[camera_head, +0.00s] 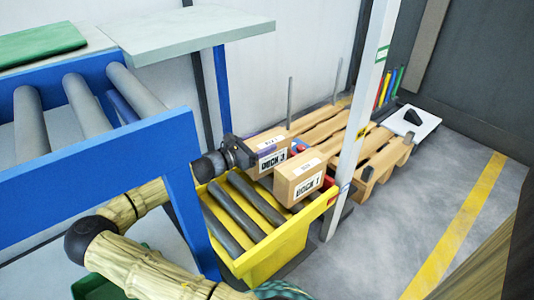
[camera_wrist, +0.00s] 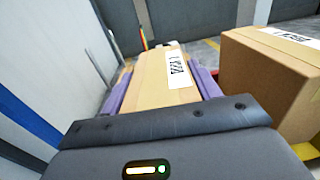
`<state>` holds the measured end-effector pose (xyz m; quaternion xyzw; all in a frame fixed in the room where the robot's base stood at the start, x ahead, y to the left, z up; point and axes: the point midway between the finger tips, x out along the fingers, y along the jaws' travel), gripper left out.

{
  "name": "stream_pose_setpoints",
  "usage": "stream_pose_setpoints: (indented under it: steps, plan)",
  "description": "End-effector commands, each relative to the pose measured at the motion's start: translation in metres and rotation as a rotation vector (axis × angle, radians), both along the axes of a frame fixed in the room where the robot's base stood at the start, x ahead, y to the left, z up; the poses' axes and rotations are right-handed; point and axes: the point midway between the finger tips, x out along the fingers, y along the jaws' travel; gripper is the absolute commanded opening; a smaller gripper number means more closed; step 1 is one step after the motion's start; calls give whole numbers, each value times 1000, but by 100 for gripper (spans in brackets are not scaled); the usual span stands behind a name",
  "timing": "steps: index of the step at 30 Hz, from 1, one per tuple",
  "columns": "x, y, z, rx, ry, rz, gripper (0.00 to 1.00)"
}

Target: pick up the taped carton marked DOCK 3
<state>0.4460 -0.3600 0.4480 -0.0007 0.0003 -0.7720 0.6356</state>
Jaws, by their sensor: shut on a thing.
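The carton marked DOCK 3 (camera_head: 270,159) is a tan box with a white label, at the far end of the yellow roller conveyor (camera_head: 243,262). My gripper (camera_head: 250,149) reaches it from the left and is shut on it. In the wrist view, the purple fingers of my gripper (camera_wrist: 162,88) press on both sides of the carton (camera_wrist: 150,92), with its white label on top. I cannot tell whether its underside touches the rollers; that part is hidden.
A second carton, marked DOCK 1 (camera_head: 299,184), stands close to its right; the wrist view shows it at right (camera_wrist: 262,85). A white post (camera_head: 366,95) rises beyond it. Wooden pallets (camera_head: 385,155) lie behind. A blue-framed conveyor (camera_head: 95,170) is at left. Grey floor is open at right.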

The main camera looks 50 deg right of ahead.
Motion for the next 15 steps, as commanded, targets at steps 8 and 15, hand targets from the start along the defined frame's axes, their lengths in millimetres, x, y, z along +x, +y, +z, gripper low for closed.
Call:
stream_pose_setpoints:
  steps: [8,15]
  plan:
    - [0,0,5,-1,-1,0,0]
    - [0,0,31,-1,-2,-1,0]
